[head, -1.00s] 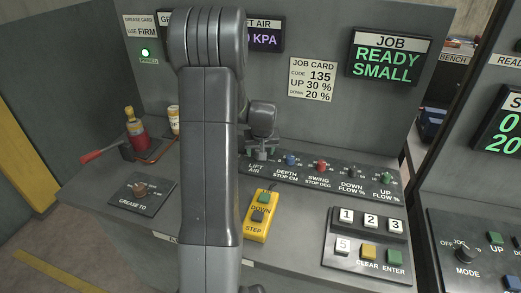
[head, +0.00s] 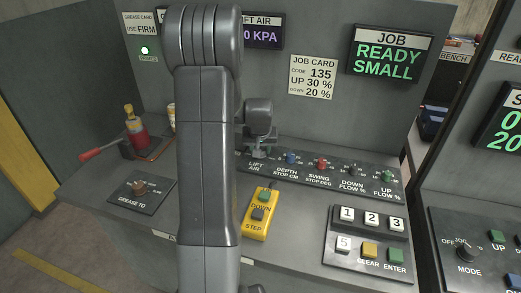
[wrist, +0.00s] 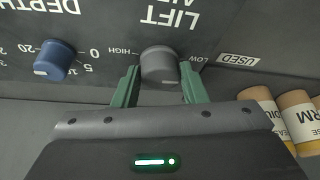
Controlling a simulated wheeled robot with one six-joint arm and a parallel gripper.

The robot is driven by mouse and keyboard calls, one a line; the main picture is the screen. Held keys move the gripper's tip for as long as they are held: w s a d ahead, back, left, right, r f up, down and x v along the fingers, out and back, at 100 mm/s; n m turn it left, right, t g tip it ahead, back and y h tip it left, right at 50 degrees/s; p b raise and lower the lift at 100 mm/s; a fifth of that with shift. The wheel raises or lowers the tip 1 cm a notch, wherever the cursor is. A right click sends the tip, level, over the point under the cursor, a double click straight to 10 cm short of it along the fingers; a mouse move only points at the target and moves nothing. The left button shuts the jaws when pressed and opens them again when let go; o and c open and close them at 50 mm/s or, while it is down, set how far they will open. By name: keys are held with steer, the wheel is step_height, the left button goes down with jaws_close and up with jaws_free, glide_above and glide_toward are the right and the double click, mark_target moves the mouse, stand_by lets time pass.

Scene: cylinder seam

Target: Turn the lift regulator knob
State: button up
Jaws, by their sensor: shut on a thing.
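The lift air regulator knob (wrist: 159,68) is a grey round knob under the upside-down "LIFT" label in the wrist view, between "HIGH" and "LOW" marks. My gripper (wrist: 160,84) has its two green fingers on either side of the knob, shut on it. In the head view my gripper (head: 260,146) is at the "LIFT AIR" label at the left end of the knob strip, and it hides the knob there. The lift air display (head: 263,34) is partly hidden by my arm; "0 KPA" shows.
A blue depth stop knob (wrist: 55,60) sits close beside the gripper. A red swing stop knob (head: 321,164) and other knobs run to the right. A yellow step pendant (head: 257,224) and a keypad (head: 335,260) lie in front. Grease cartridges (wrist: 258,100) stand near the wrist.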

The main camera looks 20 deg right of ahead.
steer(key=m+b, duration=0.1)
steer(key=m+h+b, duration=0.1)
steer(key=b, duration=0.1)
steer(key=m+b, duration=0.2)
steer(key=shift+w+a+f+g, duration=0.1)
steer(key=shift+f+g, duration=0.15)
steer(key=shift+g, duration=0.05)
steer(key=shift+r+m+g+h+b, duration=0.2)
steer(key=shift+m+g+h+b, duration=0.15)
steer(key=shift+m+b, duration=0.75)
steer(key=shift+r, duration=0.1)
steer(key=o, duration=1)
steer(key=shift+c, duration=0.2)
steer(key=v, duration=1.3)
steer(key=shift+a+r, duration=0.3)
